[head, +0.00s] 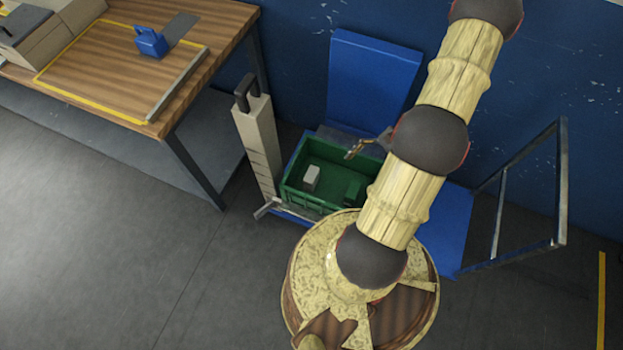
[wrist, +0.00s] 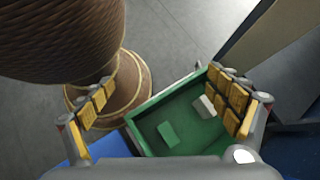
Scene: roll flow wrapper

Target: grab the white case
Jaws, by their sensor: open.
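The white case (head: 312,177) is a small pale block lying inside the green crate (head: 290,196), toward its left side in the head view. In the wrist view the white case (wrist: 205,106) lies near the crate's upper right part, partly covered by my right-hand finger. My gripper (head: 352,152) is above the crate, partly hidden by my arm in the head view. In the wrist view my gripper (wrist: 165,110) has its two padded fingers wide apart with nothing between them. It is apart from the white case.
A green block (wrist: 167,133) also lies in the crate. The crate sits on a blue cart (head: 452,225) with a metal frame handle (head: 560,185). A tall beige box (head: 258,140) stands at the crate's left. A wooden table (head: 110,85) is further left. Open floor lies front left.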

